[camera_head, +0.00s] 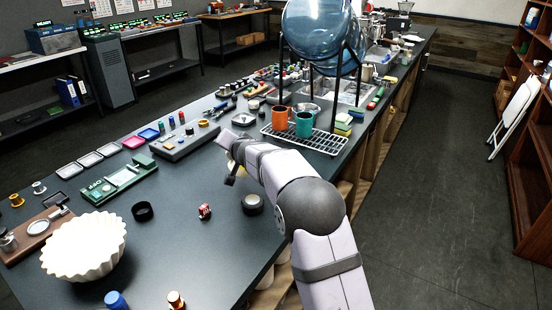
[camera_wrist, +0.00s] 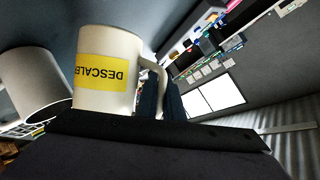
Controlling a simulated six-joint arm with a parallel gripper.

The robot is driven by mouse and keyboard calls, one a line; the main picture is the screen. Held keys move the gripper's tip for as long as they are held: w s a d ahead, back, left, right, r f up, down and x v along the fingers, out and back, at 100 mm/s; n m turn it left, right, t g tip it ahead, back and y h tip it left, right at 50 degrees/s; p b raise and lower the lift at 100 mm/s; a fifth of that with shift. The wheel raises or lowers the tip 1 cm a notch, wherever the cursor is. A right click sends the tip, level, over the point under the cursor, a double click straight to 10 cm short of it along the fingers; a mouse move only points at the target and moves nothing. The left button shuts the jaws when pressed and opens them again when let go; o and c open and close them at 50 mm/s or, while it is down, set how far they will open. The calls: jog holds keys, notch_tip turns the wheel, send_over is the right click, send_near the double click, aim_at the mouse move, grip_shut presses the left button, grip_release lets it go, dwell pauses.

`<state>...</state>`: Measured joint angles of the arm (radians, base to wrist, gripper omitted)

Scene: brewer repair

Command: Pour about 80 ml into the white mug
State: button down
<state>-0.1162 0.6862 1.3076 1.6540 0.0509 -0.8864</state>
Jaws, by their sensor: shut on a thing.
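A white mug with a yellow label reading "DESCALE" (camera_wrist: 120,50) is in the wrist view. The label reads upside down in that view, which itself appears turned over. My gripper (camera_wrist: 163,98) has its dark fingers at the mug's handle and is shut on it. The mug's inside is hidden, so I cannot tell what it contains. A second, plain white mug (camera_wrist: 28,82) shows at the left edge of the wrist view, apart from the labelled one, with part of its inside visible. In the head view my arm hides most of the held mug and both fingertips.
A grey control box (camera_head: 184,140) and a white fluted filter (camera_head: 84,247) stand to the left.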

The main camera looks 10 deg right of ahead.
jog(key=shift+a+f, duration=0.1)
dwell(0.7)
jog(key=a+f+n+h+p, duration=0.1)
jog(key=a+f+n+p, duration=0.1)
jog(key=a+f+n+h+p, duration=0.2)
jog(key=a+p, duration=0.1)
jog(key=shift+s+f+p, duration=0.1)
jog(key=shift+f+p, duration=0.2)
jog(key=shift+f, duration=0.1)
jog(key=shift+a+f+n+h+p, duration=0.2)
jog(key=shift+f+n+h+p, duration=0.25)
jog(key=shift+p, duration=0.35)
jog(key=shift+a+f+n+h+p, duration=0.15)
jog(key=shift+a+f+h+p, duration=0.1)
jog(key=shift+f+p, duration=0.4)
jog(key=shift+r, duration=0.1)
